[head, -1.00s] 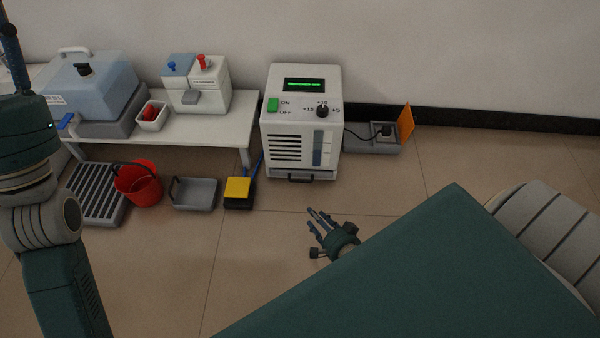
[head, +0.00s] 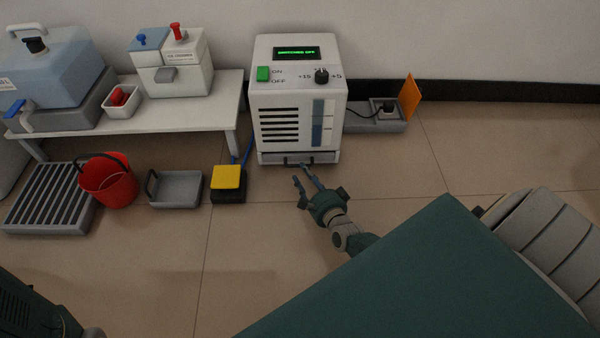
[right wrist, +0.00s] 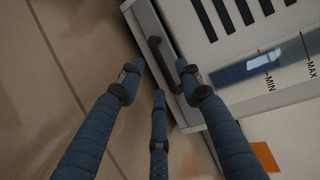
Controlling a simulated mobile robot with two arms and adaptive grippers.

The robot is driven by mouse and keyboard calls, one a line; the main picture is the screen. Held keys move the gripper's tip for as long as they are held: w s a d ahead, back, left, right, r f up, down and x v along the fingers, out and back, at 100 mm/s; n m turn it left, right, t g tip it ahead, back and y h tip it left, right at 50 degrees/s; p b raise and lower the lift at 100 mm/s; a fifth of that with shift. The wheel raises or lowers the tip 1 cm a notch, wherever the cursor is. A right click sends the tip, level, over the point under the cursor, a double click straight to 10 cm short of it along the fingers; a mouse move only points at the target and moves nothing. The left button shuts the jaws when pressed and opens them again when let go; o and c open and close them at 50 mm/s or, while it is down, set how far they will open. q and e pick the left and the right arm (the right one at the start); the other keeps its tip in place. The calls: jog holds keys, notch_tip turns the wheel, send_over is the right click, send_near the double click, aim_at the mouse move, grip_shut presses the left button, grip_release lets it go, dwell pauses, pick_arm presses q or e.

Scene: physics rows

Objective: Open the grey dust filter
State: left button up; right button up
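The white machine (head: 297,92) stands on the floor by the wall. At its foot is a low grey front strip with a dark bar handle (head: 298,161), which looks like the dust filter; it sits flush under the body. My right gripper (head: 306,172) is just in front of this handle, low over the floor. In the right wrist view the handle (right wrist: 158,58) lies just beyond and between the spread fingertips (right wrist: 160,72). The fingers are open and I see no grip on it. My left gripper is out of view.
A yellow-topped pedal (head: 228,178), a grey handled tray (head: 178,188) and a red bucket (head: 108,184) stand left of the machine. A white bench (head: 180,110) is behind them. A grey socket tray (head: 375,122) with an orange flap is right. Floor in front is clear.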

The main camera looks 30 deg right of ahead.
jog(key=shift+b+x, duration=0.75)
jog(key=shift+x, duration=1.2)
grip_shut()
